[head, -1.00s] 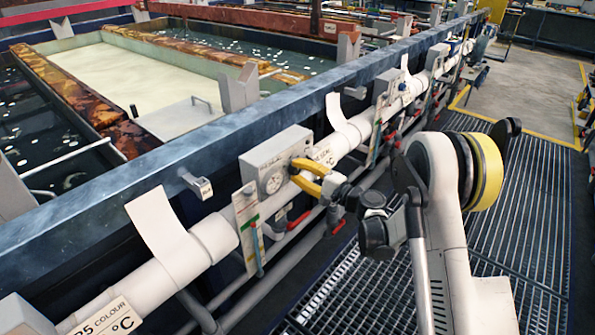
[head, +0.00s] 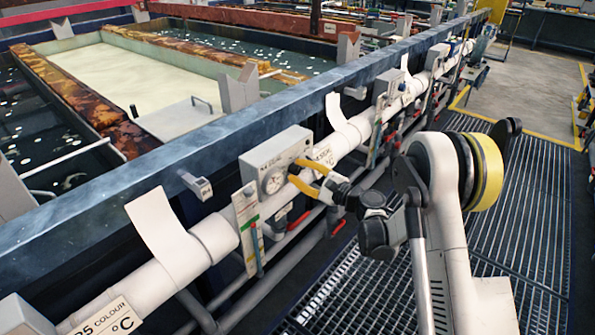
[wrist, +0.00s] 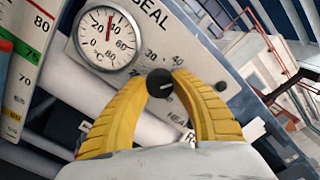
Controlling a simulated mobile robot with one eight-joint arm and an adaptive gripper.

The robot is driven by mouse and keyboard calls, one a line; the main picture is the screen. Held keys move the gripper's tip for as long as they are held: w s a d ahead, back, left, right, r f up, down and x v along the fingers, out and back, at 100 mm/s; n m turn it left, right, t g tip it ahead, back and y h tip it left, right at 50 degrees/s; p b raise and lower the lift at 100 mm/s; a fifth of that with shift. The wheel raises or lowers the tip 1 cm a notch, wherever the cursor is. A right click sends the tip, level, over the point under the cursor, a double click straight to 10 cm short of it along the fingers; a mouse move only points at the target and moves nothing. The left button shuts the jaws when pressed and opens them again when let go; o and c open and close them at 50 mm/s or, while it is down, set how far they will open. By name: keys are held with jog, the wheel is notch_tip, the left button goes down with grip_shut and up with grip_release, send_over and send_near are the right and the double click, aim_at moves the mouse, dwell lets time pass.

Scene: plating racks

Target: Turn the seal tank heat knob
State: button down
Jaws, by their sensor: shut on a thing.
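The seal tank heat control is a grey box (head: 262,153) on the rail beside the tanks. It carries a round dial gauge (head: 273,180), also clear in the wrist view (wrist: 107,40) below the word "SEAL", with a red needle pointing near the top. The heat knob (wrist: 160,84) is small, black and round with a pale pointer line, on the box face among printed numbers. My gripper (head: 301,174) has yellow fingers and is shut on the knob, a fingertip on either side of it.
A white pipe (head: 215,240) runs along the rail below the box. The tank (head: 85,78) lies behind the rail. Grating floor (head: 350,300) is open in front.

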dwell(0.3)
jog(key=c, duration=1.3)
grip_release()
jog(key=shift+a, duration=0.1)
jog(key=v, duration=1.2)
